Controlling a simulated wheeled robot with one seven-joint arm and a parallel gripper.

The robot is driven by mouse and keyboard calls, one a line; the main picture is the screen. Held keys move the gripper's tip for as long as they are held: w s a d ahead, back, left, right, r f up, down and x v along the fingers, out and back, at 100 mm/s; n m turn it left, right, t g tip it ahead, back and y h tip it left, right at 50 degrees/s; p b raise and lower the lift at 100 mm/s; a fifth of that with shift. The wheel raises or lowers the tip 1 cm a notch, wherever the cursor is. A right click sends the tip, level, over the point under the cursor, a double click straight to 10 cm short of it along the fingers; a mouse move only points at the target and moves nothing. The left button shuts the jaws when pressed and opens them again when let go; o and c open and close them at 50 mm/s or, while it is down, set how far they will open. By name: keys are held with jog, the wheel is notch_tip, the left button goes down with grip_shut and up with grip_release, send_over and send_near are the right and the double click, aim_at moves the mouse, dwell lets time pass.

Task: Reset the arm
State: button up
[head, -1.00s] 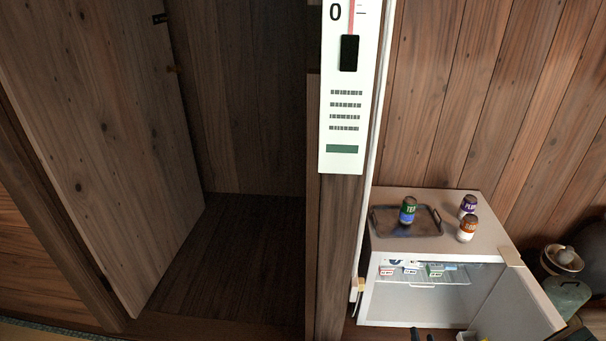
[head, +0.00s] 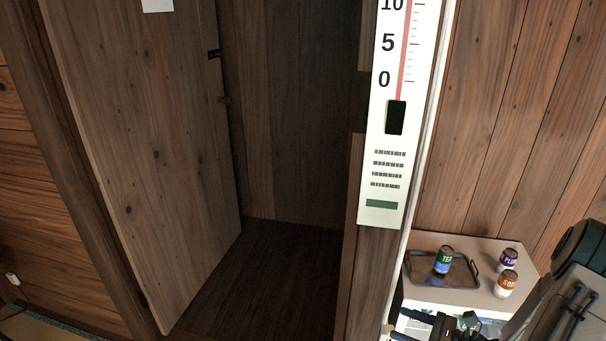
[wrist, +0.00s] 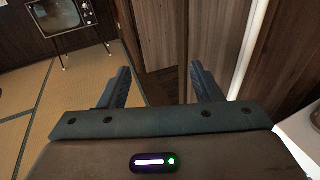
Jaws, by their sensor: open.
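My gripper shows in the wrist view (wrist: 160,88), its two dark fingers spread wide with nothing between them. Beyond the fingers are a wooden post and the tatami floor (wrist: 55,95). In the head view my dark arm is at the lower right, in front of the small white fridge (head: 520,246). The arm hides much of the fridge's front.
A tray (head: 424,277) with a green-and-blue tea can (head: 444,260) sits on the fridge, beside a purple-labelled can (head: 508,260) and an orange-labelled can (head: 506,284). A tall thermometer board (head: 385,190) hangs left of it. A wooden cupboard door (head: 150,160) stands open. A television (wrist: 62,15) stands far off.

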jog(key=s+a+r+n+g+h+p, duration=0.25)
jog(key=s+a+r+n+g, duration=0.2)
jog(key=r+n, duration=0.3)
jog(key=s+a+r+n+g+h+p, duration=0.2)
jog(key=s+a+r+n+g+p, duration=0.1)
jog(key=a+r+n+g, duration=0.4)
jog(key=s+r+n+t+h+p, duration=0.2)
jog(key=r+n+h, duration=0.2)
jog(key=r, duration=0.4)
jog(key=s+r+n+t+h+p, duration=0.3)
jog(key=r+n+h, duration=0.2)
jog(key=r, duration=0.4)
jog(key=shift+s+d+r+n, duration=0.15)
jog(key=shift+d+r+n, duration=0.1)
jog(key=shift+d+n, duration=0.3)
